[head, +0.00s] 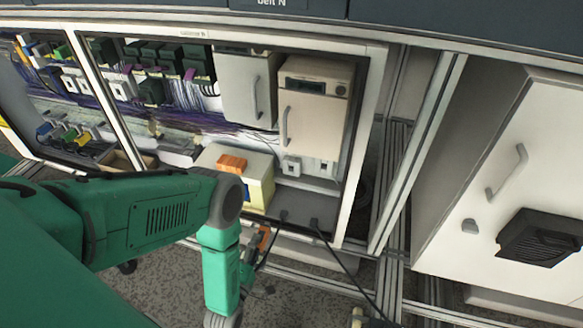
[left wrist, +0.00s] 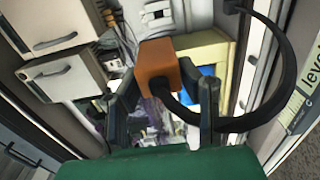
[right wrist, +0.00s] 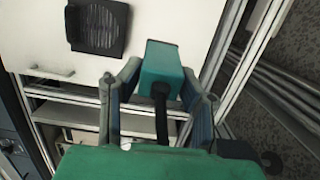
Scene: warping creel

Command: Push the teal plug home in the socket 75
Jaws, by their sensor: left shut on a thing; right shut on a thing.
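My right gripper (right wrist: 148,82) is shut on the teal plug (right wrist: 160,66), a block with a black cable trailing back from it. It points toward a white cabinet front in the right wrist view, with no socket visible at its tip. I cannot make out the right gripper in the head view. My left gripper (left wrist: 158,80) is shut on an orange plug (left wrist: 152,62) with a thick black cable. That plug also shows small in the head view (head: 264,238), below the cabinet opening. White sockets (head: 291,165) stand inside the cabinet. Their numbers are unreadable, so I cannot tell which is socket 75.
A cream box (head: 262,178) with an orange top piece sits in the cabinet bay. A white upright (head: 362,150) edges the bay. A white door (head: 490,190) with a black vent (head: 540,238) stands at right. Black cables hang below the bay.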

